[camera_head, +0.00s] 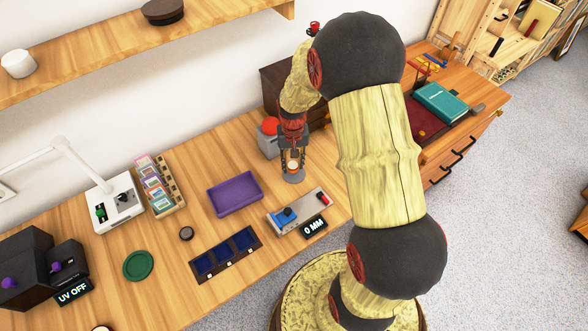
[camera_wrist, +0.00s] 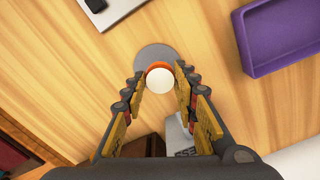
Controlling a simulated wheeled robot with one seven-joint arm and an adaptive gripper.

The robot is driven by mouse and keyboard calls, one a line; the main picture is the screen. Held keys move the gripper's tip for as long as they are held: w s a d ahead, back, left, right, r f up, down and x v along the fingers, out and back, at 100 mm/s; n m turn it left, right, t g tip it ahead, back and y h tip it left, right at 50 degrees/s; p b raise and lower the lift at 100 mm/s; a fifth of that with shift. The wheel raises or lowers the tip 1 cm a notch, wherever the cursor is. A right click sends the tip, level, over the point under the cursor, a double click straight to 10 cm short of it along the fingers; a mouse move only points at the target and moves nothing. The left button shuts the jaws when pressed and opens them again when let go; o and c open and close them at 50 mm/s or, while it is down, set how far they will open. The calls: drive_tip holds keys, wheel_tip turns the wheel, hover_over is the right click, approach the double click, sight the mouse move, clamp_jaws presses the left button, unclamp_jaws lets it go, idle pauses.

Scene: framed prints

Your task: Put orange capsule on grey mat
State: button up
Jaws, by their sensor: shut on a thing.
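The orange capsule (camera_head: 293,166) is upright between the fingers of my gripper (camera_head: 293,162). In the wrist view, its white round top (camera_wrist: 161,79) shows with an orange rim behind it, between the fingertips (camera_wrist: 161,78). My gripper is shut on it. The grey mat (camera_head: 295,177) is a flat round disc on the wooden desk, directly under the capsule. In the wrist view, the mat (camera_wrist: 150,52) shows around and beyond the capsule. I cannot tell whether the capsule's base touches the mat.
A purple tray (camera_head: 236,194) lies left of the mat. A grey box with a red button (camera_head: 270,126) stands close behind the gripper. A dark compartment tray (camera_head: 204,265) and green disc (camera_head: 138,265) are farther left.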

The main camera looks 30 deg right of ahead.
sight(294, 163)
drive_tip(key=shift+w+d+f, duration=0.1)
drive_tip(key=shift+d+f, duration=0.05)
drive_tip(key=shift+f, duration=0.05)
drive_tip(key=shift+w+d+f+b, duration=0.1)
drive_tip(key=shift+f+b, duration=0.3)
drive_tip(key=shift+f, duration=0.5)
drive_tip(key=shift+w+d+f+b, duration=0.1)
drive_tip(key=shift+f+b, duration=0.3)
drive_tip(key=shift+f, duration=0.45)
drive_tip(key=shift+s+f, duration=0.1)
drive_tip(key=shift+f, duration=0.1)
drive_tip(key=o, duration=1.1)
drive_tip(key=shift+r, duration=0.1)
